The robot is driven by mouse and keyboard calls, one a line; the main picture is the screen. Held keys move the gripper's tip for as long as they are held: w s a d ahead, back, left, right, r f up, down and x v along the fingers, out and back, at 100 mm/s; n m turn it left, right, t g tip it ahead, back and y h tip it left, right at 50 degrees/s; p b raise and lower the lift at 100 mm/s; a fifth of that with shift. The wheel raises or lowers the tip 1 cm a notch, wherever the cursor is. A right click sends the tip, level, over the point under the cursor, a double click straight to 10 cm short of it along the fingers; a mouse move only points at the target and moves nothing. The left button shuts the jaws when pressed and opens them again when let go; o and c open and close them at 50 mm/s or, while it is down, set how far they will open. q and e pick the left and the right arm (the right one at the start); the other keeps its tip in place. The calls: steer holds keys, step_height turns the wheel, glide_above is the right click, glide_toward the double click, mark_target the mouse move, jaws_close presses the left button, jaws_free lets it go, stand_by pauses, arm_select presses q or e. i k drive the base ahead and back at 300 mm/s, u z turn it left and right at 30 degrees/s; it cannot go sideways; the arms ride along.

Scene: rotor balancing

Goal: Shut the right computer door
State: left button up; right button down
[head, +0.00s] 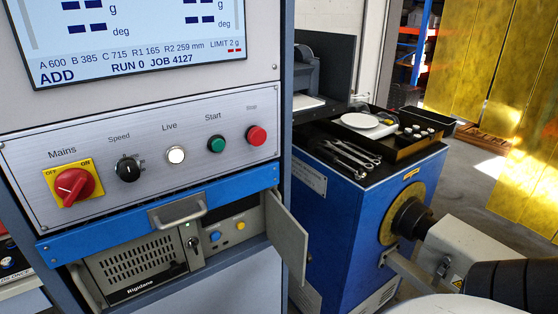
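The computer (137,262) is a light grey rack unit marked "Rigdana", set in the cabinet below the control panel. Its front has a dark grille on the left and a key lock (193,241) near the middle. The right computer door (288,239) is a small grey flap at the unit's right end, standing open and swung outward. The bay beside it is uncovered and shows a blue button (215,236) and a yellow button (240,226).
A blue strip (110,232) with a protruding metal handle (178,212) runs just above the computer. Higher up is the control panel with its red Mains switch (74,184). A blue machine (345,215) carrying wrenches and a tray stands to the right, with a gap between.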

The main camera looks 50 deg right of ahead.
mark_target(287, 236)
steer(key=u, duration=2.7)
steer(key=k, duration=1.5)
steer(key=z, duration=2.7)
